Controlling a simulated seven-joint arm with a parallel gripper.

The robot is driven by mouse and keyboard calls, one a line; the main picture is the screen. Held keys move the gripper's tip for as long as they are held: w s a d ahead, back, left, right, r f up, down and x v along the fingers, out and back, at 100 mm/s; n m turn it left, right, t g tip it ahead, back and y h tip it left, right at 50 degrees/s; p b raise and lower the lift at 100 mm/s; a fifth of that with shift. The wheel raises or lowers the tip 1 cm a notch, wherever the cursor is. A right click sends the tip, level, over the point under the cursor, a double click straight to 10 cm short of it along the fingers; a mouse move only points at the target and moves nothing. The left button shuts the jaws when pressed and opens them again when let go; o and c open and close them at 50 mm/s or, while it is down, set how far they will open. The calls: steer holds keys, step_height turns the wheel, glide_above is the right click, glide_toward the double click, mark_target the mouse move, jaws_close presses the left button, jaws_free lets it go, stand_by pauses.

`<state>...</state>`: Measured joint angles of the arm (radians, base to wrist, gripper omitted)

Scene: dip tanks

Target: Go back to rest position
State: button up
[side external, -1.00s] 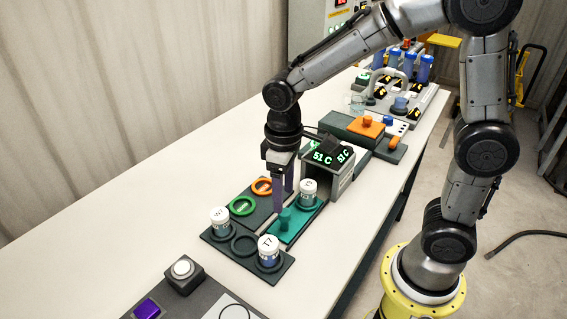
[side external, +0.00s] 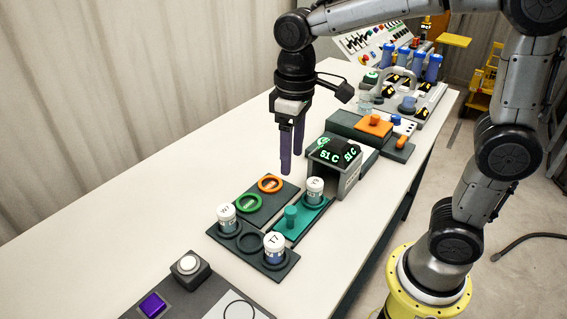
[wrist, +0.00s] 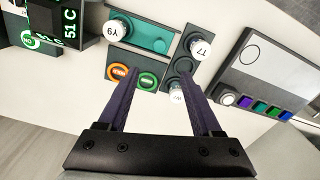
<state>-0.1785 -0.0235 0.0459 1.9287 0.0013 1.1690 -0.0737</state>
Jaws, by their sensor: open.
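My gripper (side external: 292,160) hangs fingers down in the air above the table, behind the orange ring tray. Its two purple fingers are apart with nothing between them. In the wrist view the fingers (wrist: 167,92) are spread wide and empty. Another vial (side external: 315,190) stands on the teal tray (side external: 301,221), beside a teal knob (side external: 291,216).
A dark tray holds an orange ring (side external: 270,184) and a green ring (side external: 249,203). A box reading 51 C (side external: 345,180) stands right of my gripper. A button panel (side external: 187,266) lies in front. The white table (side external: 180,175) is clear at the left.

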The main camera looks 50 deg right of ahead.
steer(key=s+d+m+t, duration=0.1)
steer(key=s+d+t, duration=0.1)
steer(key=s, duration=0.5)
steer(key=s+d+m+t, duration=0.1)
steer(key=s+d+t, duration=0.2)
steer(key=s, duration=0.4)
steer(key=shift+s+d+r+m, duration=0.2)
steer(key=shift+s+d+m, duration=0.1)
steer(key=shift+m, duration=0.1)
stand_by(0.4)
